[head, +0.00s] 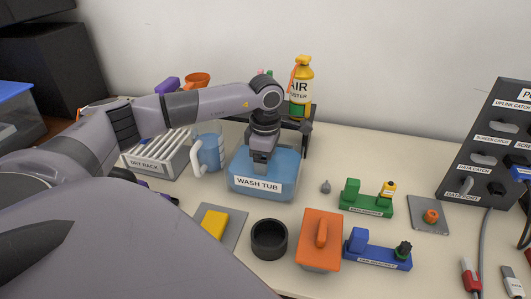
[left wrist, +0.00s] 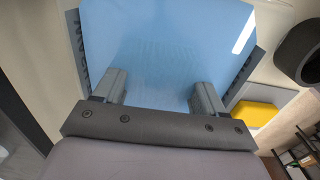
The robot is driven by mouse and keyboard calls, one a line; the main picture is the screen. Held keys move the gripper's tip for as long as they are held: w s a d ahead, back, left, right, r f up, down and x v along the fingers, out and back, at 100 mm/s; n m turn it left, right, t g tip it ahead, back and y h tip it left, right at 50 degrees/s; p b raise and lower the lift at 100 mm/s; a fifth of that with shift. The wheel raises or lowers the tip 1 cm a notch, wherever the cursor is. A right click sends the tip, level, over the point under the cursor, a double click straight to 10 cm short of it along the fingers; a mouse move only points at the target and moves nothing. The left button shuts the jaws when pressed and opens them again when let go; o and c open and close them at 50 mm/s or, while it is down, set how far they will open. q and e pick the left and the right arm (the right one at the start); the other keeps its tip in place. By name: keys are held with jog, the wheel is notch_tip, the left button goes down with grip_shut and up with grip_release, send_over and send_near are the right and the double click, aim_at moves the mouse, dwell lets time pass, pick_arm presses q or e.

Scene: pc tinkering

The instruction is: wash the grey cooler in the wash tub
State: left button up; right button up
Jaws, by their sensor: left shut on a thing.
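The wash tub (head: 234,186) is a blue, labelled tub standing mid-table in the head view. Its blue water (left wrist: 165,50) fills the upper middle of the left wrist view. My left gripper (head: 261,168) points down into the tub. In the left wrist view its two fingers (left wrist: 157,92) stand apart, with their tips at the water. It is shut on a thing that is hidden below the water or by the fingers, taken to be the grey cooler. I cannot make out the cooler's outline. My right gripper is not in view.
The dry rack (head: 150,160) and a blue jug (head: 208,150) stand left of the tub. An air duster (head: 302,84) stands behind. Green and blue holders sit right.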

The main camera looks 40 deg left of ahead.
pick_arm(q)
jog(key=shift+a, duration=0.15)
jog(key=shift+s+a, duration=0.2)
jog(key=shift+a, duration=0.1)
jog(key=shift+d, duration=0.1)
dwell(0.5)
jog(key=shift+w+d, duration=0.25)
jog(key=shift+d, duration=0.1)
dwell(0.4)
